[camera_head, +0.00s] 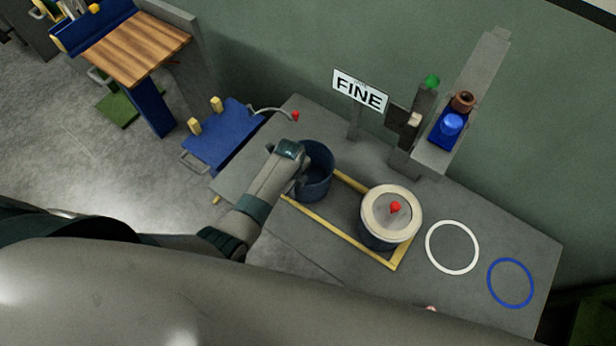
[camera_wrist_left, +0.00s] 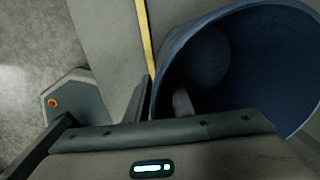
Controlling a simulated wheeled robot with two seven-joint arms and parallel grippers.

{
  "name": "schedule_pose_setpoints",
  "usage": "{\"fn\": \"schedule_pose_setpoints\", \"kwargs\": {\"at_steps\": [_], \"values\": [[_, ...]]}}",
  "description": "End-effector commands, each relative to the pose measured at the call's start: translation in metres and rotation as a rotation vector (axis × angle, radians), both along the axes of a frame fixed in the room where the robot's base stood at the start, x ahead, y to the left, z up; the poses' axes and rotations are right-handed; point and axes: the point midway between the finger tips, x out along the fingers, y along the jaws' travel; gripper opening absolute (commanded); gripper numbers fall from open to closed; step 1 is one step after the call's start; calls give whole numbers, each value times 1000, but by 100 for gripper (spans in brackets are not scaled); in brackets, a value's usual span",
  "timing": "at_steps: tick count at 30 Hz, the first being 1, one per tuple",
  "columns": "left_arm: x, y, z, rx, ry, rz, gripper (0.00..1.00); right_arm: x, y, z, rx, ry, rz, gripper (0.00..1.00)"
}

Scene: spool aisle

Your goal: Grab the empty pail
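The empty pail (camera_head: 317,172) is dark blue and open-topped, and it stands at the left part of the yellow frame on the grey table. In the left wrist view the pail (camera_wrist_left: 275,60) fills the upper right, and its inside looks bare. My left gripper (camera_head: 297,168) is at the pail's left rim. In the wrist view the left gripper (camera_wrist_left: 164,90) has one finger outside the wall and one inside, with a gap showing beside the inner finger. A second pail (camera_head: 377,237) has a cream lid with a red knob. My right gripper is not in view.
The yellow frame (camera_head: 341,236) edges the spot around both pails. A white ring (camera_head: 452,247) and a blue ring (camera_head: 510,283) lie on the right of the table. A FINE sign (camera_head: 360,91) and a grey post with a blue item (camera_head: 449,126) stand behind.

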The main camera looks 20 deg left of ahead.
Motion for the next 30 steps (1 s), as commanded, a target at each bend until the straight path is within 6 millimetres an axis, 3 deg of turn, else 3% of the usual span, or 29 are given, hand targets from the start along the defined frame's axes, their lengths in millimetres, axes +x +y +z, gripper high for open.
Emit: {"fn": "schedule_pose_setpoints", "kwargs": {"at_steps": [3,30], "values": [[0,0,0,0,0,0,0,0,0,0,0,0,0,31],[0,0,0,0,0,0,0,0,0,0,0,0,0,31]]}}
